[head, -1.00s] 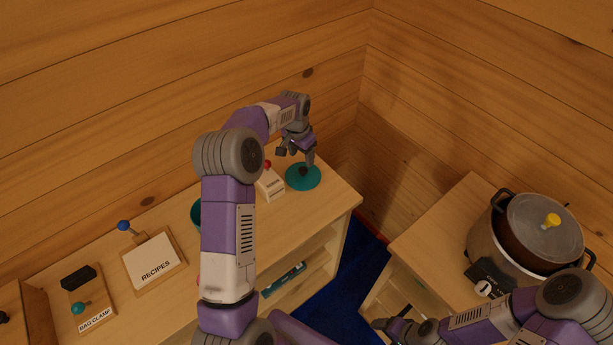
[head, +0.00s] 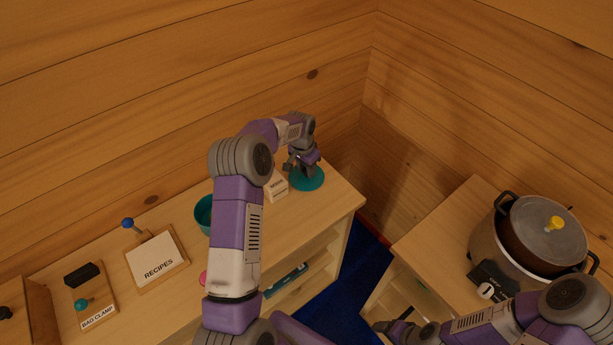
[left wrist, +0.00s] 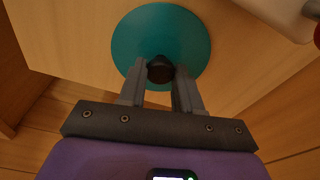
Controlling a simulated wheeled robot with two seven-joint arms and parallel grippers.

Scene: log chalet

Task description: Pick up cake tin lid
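The cake tin lid is a flat teal disc (head: 316,183) with a dark knob, lying at the right end of the wooden counter. In the left wrist view the lid (left wrist: 190,35) lies flat and its dark knob (left wrist: 160,70) stands between my two fingers. My left gripper (head: 302,168) is low over the lid, pointing down. It also shows in the left wrist view (left wrist: 160,78), its fingers apart on either side of the knob; firm contact cannot be seen. My right gripper (head: 388,328) is low at the bottom, far from the lid, its fingers unclear.
A small white labelled box (head: 276,188) stands just left of the lid. A teal container (head: 203,212) is partly hidden by my left arm. The recipes board (head: 158,262) and bag clamp stand (head: 97,308) are further left. A large pot (head: 490,250) stands on the right-hand cabinet.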

